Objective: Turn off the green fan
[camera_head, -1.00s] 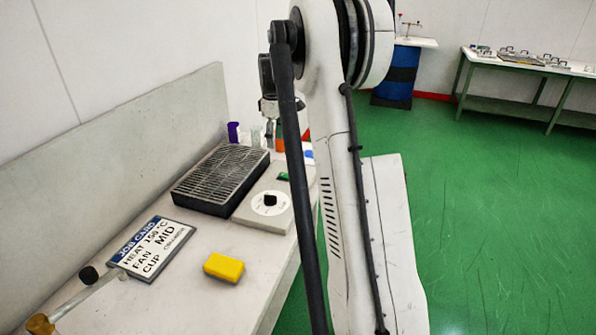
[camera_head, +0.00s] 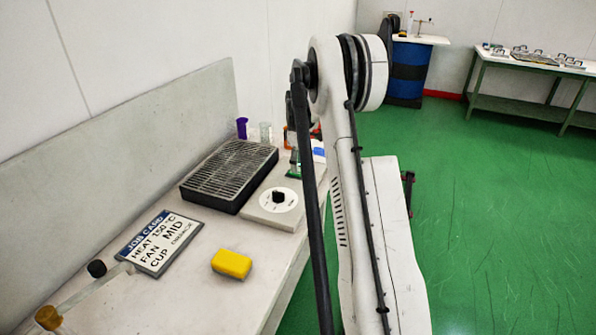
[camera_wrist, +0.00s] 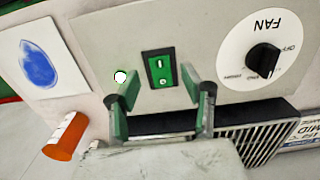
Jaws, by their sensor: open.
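The fan control panel (camera_head: 262,212) is a light grey box beside a dark grille unit (camera_head: 205,190) on the bench. It carries a white round dial with a black knob (camera_head: 278,197), labelled FAN in the wrist view (camera_wrist: 263,60), where it appears upside down. A green rocker switch (camera_wrist: 159,70) in a black frame sits beside the dial. My gripper (camera_wrist: 160,86) is open and empty. Its green-padded fingers straddle the switch in the wrist view; I cannot tell whether they touch the panel. In the head view my arm hides most of the gripper. The knob's exact setting is unclear.
A white card with a blue drop (camera_wrist: 40,65) and an orange cup (camera_wrist: 65,137) lie near the gripper. A job card (camera_head: 160,242), yellow block (camera_head: 231,263) and purple cup (camera_head: 241,128) are on the bench. A back wall panel bounds the bench.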

